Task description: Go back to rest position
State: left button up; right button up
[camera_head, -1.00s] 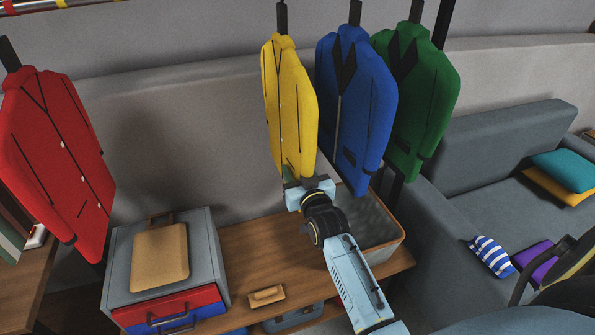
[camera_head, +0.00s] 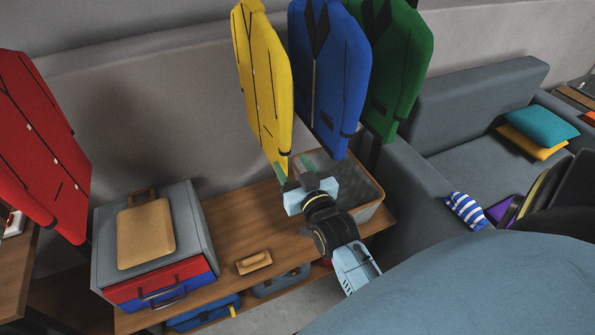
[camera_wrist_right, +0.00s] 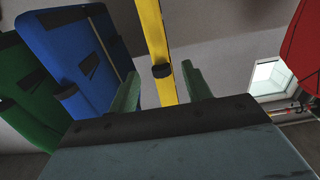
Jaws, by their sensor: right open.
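My right gripper (camera_head: 295,172) is open and empty, below the hem of the yellow jacket (camera_head: 262,80) in the head view. In the right wrist view its two green fingers (camera_wrist_right: 160,90) stand apart, with the yellow jacket (camera_wrist_right: 158,50) showing between and beyond them. Whether a finger touches the jacket I cannot tell. A blue jacket (camera_head: 330,75) and a green jacket (camera_head: 395,65) hang to its right, and a red jacket (camera_head: 38,150) hangs at the far left. My left gripper is not in view.
A wooden bench (camera_head: 235,225) below holds a grey box with drawers (camera_head: 190,225), a small wooden block (camera_head: 254,262) and an open grey bin (camera_head: 368,212), close to my right gripper. A grey sofa (camera_head: 440,150) with cushions stands at the right.

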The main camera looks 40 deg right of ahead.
jog(key=s+a+f+n+g+y, duration=0.1)
jog(key=s+a+f+g, duration=0.2)
jog(key=f, duration=0.7)
jog(key=s+a+f+n+g+y, duration=0.1)
jog(key=s+a+f+g+y, duration=0.2)
jog(key=f, duration=0.7)
jog(key=s+a+f+n+g, duration=0.1)
jog(key=s+a+f, duration=0.3)
jog(key=f, duration=0.6)
jog(key=s+d+f+g, duration=0.1)
jog(key=s+f+g, duration=0.2)
jog(key=s+f, duration=0.3)
jog(key=s+d+f+n+g, duration=0.1)
jog(key=s+f+g, duration=0.2)
jog(key=s, duration=1.1)
jog(key=s+d+f+n+g, duration=0.1)
jog(key=s+f+g, duration=0.2)
jog(key=s+f, duration=0.5)
jog(key=s, duration=0.2)
jog(key=shift+s+d+f, duration=0.3)
jog(key=shift+f, duration=0.05)
